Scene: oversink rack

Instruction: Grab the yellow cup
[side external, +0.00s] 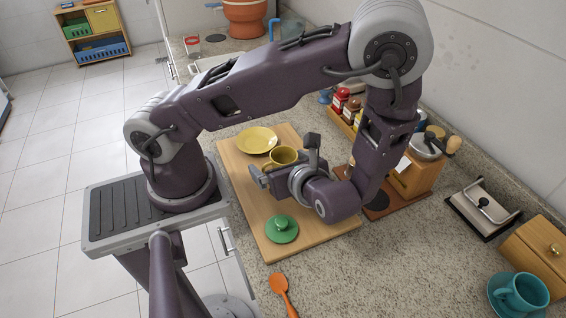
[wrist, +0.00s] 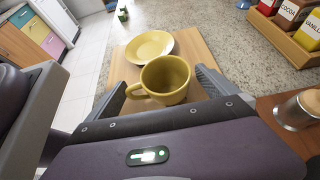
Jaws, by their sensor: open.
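The yellow cup (side external: 284,156) stands upright on the wooden board (side external: 238,180), just in front of a yellow plate (side external: 257,140). In the wrist view the yellow cup (wrist: 167,80) is in the centre, with its handle to the left. The yellow plate (wrist: 150,46) lies flat behind it. My gripper (side external: 288,158) is open at the cup. In the wrist view its two fingers (wrist: 163,88) show on either side of the cup, the left one near the handle. The lower part of the cup is partly hidden by my gripper, so I cannot tell whether the fingers touch it.
A green lid-like object (side external: 281,230) lies on the board's near end. An orange spoon (side external: 283,292) lies on the counter in front. A spice rack (side external: 345,108) stands behind on the right. A teal cup (side external: 524,292) stands at the far right. The speckled counter at front centre is clear.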

